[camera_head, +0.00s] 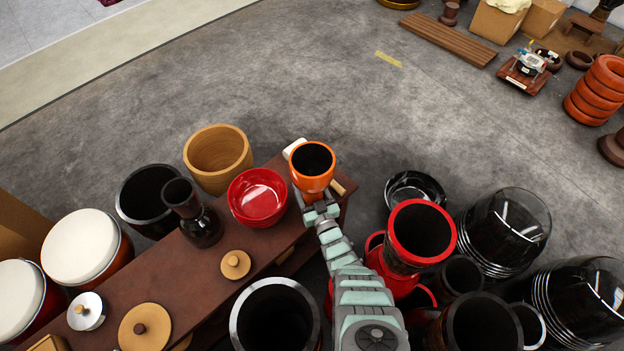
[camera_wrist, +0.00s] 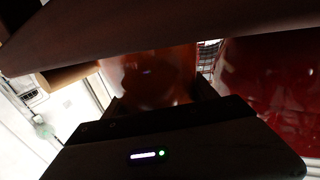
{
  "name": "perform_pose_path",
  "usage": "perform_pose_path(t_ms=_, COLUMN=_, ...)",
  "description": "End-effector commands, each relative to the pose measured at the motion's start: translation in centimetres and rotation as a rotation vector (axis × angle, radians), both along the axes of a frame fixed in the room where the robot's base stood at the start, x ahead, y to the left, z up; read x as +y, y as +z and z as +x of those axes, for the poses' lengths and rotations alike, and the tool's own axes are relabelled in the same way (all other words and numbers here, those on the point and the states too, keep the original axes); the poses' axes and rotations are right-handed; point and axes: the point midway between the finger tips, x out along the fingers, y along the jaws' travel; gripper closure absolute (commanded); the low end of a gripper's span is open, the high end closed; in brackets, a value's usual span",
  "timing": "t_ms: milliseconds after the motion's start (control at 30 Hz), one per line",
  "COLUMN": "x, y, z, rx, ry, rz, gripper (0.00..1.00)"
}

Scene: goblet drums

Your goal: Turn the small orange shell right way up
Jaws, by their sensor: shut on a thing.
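The small orange shell (camera_head: 310,184) is at the far right end of the brown bench (camera_head: 185,290). Its wide dark mouth faces up toward the head camera, and its body narrows below. My gripper (camera_head: 318,207) reaches in from the front and is shut on the narrow lower part of the shell. In the wrist view the orange shell (camera_wrist: 150,75) fills the space between the dark fingers (camera_wrist: 160,97). The shell's foot is hidden, so I cannot tell whether it touches the bench top.
A red bowl (camera_head: 258,196) stands close left of the shell. A dark goblet shape (camera_head: 192,215) and a wooden lid (camera_head: 235,265) are farther left. A red drum shell (camera_head: 420,234) and black shells crowd the floor at right.

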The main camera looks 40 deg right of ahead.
Motion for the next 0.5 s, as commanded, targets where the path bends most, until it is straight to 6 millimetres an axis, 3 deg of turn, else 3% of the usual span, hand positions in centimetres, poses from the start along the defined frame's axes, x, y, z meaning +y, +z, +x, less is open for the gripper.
perform_pose_path(t_ms=333, x=0.01, y=-0.05, z=-0.03, rx=0.001, ry=0.0, rz=0.0, gripper=0.99)
perform_pose_path(t_ms=500, x=-0.01, y=0.0, z=-0.01, rx=0.0, ry=0.0, rz=0.0, gripper=1.0)
